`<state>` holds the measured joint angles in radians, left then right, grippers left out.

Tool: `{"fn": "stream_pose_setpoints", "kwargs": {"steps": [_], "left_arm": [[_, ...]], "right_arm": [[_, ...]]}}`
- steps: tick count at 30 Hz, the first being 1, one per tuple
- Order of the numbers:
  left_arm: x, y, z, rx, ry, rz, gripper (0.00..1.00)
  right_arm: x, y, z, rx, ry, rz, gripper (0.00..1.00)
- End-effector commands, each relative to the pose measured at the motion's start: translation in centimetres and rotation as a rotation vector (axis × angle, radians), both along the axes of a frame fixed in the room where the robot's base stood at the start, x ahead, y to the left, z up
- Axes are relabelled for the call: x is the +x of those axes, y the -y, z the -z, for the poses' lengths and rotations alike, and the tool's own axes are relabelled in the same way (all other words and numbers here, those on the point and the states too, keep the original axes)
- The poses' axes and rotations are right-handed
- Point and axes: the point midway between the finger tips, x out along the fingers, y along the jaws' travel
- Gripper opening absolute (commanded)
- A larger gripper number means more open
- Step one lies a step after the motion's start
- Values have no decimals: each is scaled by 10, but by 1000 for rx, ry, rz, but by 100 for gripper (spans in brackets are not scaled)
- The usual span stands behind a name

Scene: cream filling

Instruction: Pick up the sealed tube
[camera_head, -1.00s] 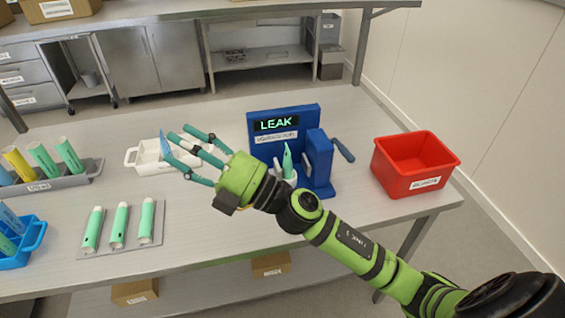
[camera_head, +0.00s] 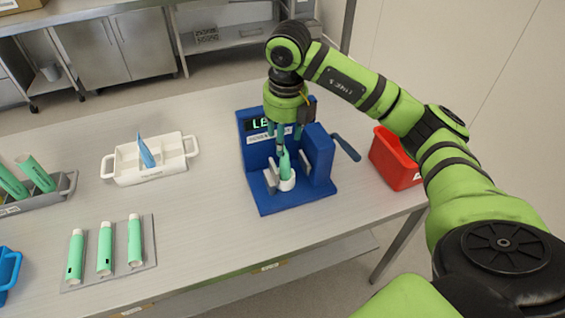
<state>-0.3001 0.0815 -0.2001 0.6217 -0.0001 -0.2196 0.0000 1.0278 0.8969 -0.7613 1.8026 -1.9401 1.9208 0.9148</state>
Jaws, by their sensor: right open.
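A green sealed tube (camera_head: 285,166) stands upright in the white cup of the blue leak-test machine (camera_head: 297,203). My right gripper (camera_head: 286,146) points straight down over the machine, its fingers open and around or just above the tube's upper part. I cannot tell whether any finger touches the tube. The gripper covers part of the lit display, which shows only "LE". My left gripper is not in view.
A red bin (camera_head: 393,160) stands right of the machine, partly behind my right arm. A white tray (camera_head: 170,164) with a blue item is to the left. Three green tubes (camera_head: 105,248) lie on a grey mat (camera_head: 148,262) at the front left. A grey rack (camera_head: 40,199) stands far left.

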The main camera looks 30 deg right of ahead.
Motion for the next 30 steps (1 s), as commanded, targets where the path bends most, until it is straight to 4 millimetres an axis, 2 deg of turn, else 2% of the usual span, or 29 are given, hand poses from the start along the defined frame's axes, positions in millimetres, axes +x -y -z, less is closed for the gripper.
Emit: {"fn": "stream_pose_setpoints", "kwargs": {"steps": [7,12,20,21,23,24,25,30], "left_arm": [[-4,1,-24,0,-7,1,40],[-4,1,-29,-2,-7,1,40],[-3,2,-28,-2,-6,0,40],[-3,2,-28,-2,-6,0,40],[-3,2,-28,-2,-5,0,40],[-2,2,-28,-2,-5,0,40],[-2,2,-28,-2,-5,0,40],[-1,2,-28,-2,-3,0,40]], "right_arm": [[5,6,30,3,-8,-2,54],[9,6,52,4,-3,-4,54],[10,6,57,4,1,-7,54],[10,6,57,4,0,-7,46],[10,6,57,4,0,-7,22],[10,6,57,4,0,-7,6],[10,6,57,5,0,-7,0],[9,5,57,4,0,-7,0]]}}
